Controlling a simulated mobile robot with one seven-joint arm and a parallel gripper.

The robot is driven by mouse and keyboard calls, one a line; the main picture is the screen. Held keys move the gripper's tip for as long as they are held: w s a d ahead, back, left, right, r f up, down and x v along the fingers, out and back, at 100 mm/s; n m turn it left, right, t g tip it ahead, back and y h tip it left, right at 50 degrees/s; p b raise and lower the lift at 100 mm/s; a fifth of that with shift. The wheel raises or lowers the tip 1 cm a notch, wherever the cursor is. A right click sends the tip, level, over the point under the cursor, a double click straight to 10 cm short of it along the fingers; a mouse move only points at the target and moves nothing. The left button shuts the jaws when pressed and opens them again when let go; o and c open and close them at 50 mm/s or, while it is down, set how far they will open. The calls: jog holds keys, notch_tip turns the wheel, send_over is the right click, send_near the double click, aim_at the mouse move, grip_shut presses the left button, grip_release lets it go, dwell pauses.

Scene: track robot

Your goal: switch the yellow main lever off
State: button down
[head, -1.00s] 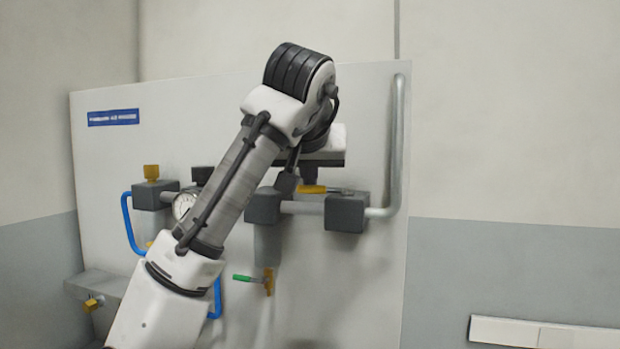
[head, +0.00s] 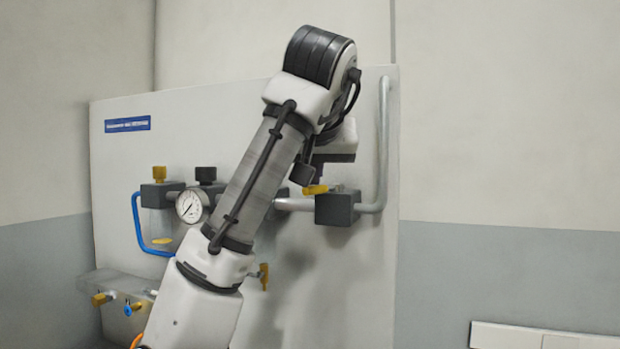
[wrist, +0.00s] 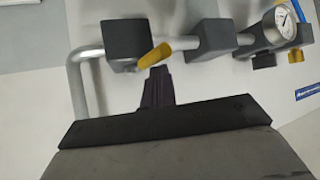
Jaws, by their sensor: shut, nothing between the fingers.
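The yellow main lever (head: 315,189) is on the pipe at the right of the panel, beside a dark valve block (head: 337,207). In the wrist view the lever (wrist: 155,56) lies slanted across the pipe, its lower end by the valve block (wrist: 126,42). My gripper (wrist: 157,73) is shut and empty, its dark fingertips just below the lever in the wrist view. I cannot tell whether they touch it. In the head view my arm hides part of the pipe, and the fingers are hard to make out.
A pressure gauge (head: 191,206), a blue hose (head: 140,228) and yellow-topped and black-topped valves are to the left on the panel (head: 365,270). The grey pipe (head: 384,140) rises at the right. Small yellow and blue taps (head: 131,308) sit low left.

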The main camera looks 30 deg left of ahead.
jog(key=shift+d, duration=0.3)
jog(key=shift+a, duration=0.1)
jog(key=shift+a+f, duration=0.1)
jog(key=shift+s+b, duration=0.5)
jog(key=shift+s, duration=0.25)
jog(key=shift+d, duration=0.2)
jog(key=shift+r, duration=0.2)
